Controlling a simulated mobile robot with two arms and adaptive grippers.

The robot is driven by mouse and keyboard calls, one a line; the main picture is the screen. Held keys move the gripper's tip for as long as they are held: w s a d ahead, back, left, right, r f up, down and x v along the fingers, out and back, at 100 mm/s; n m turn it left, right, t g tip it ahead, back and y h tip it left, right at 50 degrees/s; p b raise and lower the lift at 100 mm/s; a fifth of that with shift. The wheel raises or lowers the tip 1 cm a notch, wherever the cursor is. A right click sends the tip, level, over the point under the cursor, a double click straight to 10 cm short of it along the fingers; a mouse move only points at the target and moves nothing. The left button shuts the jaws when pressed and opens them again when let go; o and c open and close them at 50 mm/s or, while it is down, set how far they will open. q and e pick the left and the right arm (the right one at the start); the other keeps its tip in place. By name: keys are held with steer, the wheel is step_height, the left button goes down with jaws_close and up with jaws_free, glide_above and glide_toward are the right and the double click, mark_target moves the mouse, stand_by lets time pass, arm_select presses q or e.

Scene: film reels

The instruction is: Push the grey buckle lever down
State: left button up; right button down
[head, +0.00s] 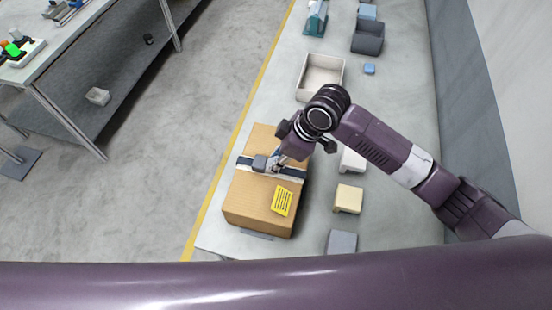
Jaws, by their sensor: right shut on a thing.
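A brown cardboard box (258,212) stands on the grey bench top. A band (291,173) with dark edges and a pale middle runs across its top. The grey buckle lever (260,163) shows on the band as a small grey block. My right gripper (275,165) reaches down over the band from the upper right. Its fingers are shut on the lever at the lever's right side. The fingertips are small and partly hidden by the wrist, so the exact contact and the lever's tilt are hard to tell. My left gripper is not in view.
A yellow label (283,201) is on the box. Cream (348,199) and grey (342,242) blocks stand right of it, and a white block (352,160) beside my arm. An open beige tray (321,72) and a dark grey bin (367,37) are farther back. Open floor lies left.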

steer(key=shift+s+d+f+t+y+b, duration=0.15)
steer(key=shift+d+f+t+y+b, duration=0.15)
steer(key=shift+f+y+b, duration=0.35)
steer(key=shift+d+f+y+b, duration=0.15)
steer(key=shift+y+b, duration=0.7)
steer(key=shift+b, duration=0.35)
steer(key=shift+t+y+b, duration=0.3)
steer(key=shift+y+b, duration=0.1)
steer(key=shift+r, duration=0.3)
steer(key=c, duration=1.6)
jaws_free()
steer(key=shift+r, duration=0.1)
step_height(320, 180, up, 10)
steer(key=shift+f, duration=0.1)
